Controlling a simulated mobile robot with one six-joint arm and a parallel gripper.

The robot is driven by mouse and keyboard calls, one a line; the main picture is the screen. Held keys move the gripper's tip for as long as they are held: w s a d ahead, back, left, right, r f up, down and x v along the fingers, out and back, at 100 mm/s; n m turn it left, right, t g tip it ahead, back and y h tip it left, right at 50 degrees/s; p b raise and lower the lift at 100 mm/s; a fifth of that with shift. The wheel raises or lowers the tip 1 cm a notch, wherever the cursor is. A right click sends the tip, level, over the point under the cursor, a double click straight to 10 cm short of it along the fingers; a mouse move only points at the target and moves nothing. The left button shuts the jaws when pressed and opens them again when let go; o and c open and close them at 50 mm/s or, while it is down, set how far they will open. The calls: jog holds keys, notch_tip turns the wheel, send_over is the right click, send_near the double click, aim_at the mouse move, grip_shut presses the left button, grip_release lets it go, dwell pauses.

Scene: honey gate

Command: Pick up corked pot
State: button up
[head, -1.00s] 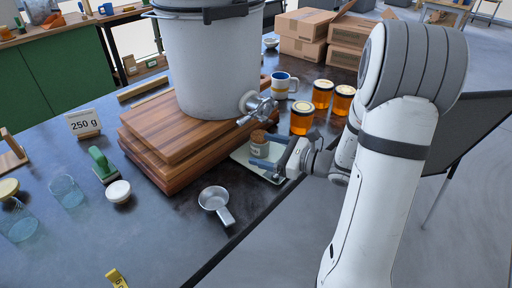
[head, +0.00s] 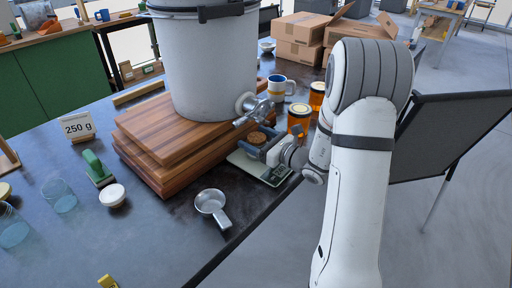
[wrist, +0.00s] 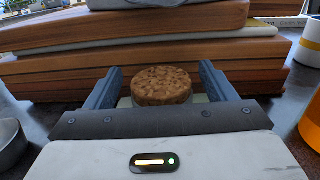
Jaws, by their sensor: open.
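The corked pot (wrist: 161,87) sits between the two fingers of my gripper (wrist: 161,88) in the wrist view, its round cork lid uppermost. A gap shows on each side between the lid and the blue-grey fingers. My gripper is open around the pot. The pot's lower body is mostly hidden in the wrist view.
A white bucket (head: 210,70) with a metal tap (head: 252,108) stands on stacked wooden boards (head: 150,160) close behind the pot. Honey jars (head: 299,121) and a mug (head: 279,88) stand to the right. A metal scoop (head: 211,204) lies in front.

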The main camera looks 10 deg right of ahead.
jog(key=shift+c, duration=0.5)
jog(key=c, duration=1)
jog(key=shift+c, duration=1)
jog(key=shift+r, duration=0.15)
